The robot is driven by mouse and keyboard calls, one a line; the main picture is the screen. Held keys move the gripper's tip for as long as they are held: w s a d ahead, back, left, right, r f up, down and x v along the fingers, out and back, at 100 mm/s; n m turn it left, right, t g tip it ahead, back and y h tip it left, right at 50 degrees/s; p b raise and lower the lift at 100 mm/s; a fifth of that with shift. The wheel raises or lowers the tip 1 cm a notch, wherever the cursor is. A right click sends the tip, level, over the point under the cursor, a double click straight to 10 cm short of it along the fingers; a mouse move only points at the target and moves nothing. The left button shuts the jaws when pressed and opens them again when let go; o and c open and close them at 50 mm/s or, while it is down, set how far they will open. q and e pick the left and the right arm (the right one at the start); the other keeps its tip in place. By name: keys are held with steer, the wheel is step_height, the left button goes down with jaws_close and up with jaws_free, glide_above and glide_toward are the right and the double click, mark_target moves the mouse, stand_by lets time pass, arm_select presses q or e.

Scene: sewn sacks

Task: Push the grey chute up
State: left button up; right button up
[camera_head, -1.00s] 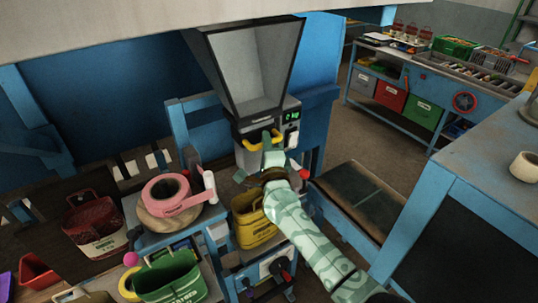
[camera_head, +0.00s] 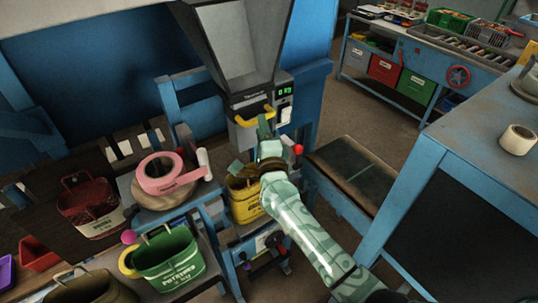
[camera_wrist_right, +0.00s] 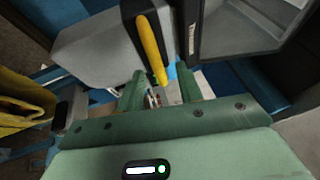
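The grey chute (camera_head: 235,45) is a wide funnel above a grey machine body, cut by the top edge of the head view. Part of it shows at the upper right of the right wrist view (camera_wrist_right: 240,25). A yellow handle (camera_head: 254,118) sits on the machine front below the chute. My right gripper (camera_head: 263,128) is at the handle's right end. In the right wrist view its two green fingers (camera_wrist_right: 160,90) stand apart, with the lower end of the yellow handle (camera_wrist_right: 150,48) at the gap. Contact cannot be told. My left gripper is out of view.
A yellow bag (camera_head: 245,200) hangs below the machine. Pink tape (camera_head: 165,175), a green basket (camera_head: 168,260) and a red basket (camera_head: 90,205) stand to the left. A blue table (camera_head: 480,150) stands at the right. The floor (camera_head: 375,120) behind it is open.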

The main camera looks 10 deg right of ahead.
steer(key=s+f, duration=0.1)
steer(key=s, duration=1)
steer(key=shift+s+f+b, duration=0.35)
steer(key=shift+s+b, duration=0.05)
